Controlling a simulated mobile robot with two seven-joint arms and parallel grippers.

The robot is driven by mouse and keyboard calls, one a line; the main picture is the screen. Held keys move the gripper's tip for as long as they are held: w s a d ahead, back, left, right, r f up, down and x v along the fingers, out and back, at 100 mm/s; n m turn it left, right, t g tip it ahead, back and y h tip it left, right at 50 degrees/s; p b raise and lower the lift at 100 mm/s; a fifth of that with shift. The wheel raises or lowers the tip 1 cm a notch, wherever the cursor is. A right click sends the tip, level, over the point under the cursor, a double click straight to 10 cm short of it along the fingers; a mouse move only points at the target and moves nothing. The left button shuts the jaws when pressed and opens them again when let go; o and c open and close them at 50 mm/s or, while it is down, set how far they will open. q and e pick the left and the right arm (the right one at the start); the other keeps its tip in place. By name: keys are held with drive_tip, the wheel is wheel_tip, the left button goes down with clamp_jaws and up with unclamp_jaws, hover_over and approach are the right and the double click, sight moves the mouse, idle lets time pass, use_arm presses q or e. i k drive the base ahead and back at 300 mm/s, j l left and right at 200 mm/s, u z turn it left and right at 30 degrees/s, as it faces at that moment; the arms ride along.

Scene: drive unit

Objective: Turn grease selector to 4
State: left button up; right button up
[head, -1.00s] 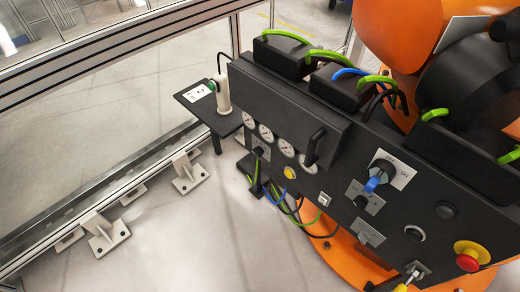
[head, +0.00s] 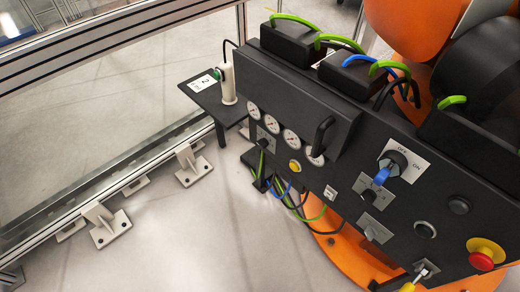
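The black control panel (head: 340,180) of the drive unit slopes across the right half of the head view. Another small dark knob (head: 263,143) on a grey plate sits under the gauges at the panel's left end. The markings on both plates are too small to read, so I cannot tell which knob is the grease selector or where it points. Neither of my grippers is in view.
Several round gauges (head: 272,122), a yellow button (head: 295,166) and a red emergency stop (head: 482,260) are on the panel. A black handle (head: 323,134) sticks out near the gauges. A small black shelf (head: 207,97) stands left. A metal rail (head: 110,180) crosses the floor; floor before the panel is open.

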sight(263, 143)
drive_tip(key=i+j, duration=0.3)
drive_tip(key=j, duration=0.15)
drive_tip(key=i+j, duration=0.35)
drive_tip(key=i+j+z, duration=0.1)
drive_tip(key=z, duration=0.3)
drive_tip(key=i+j+z, duration=0.1)
drive_tip(key=j+z, duration=0.45)
drive_tip(key=z, duration=1)
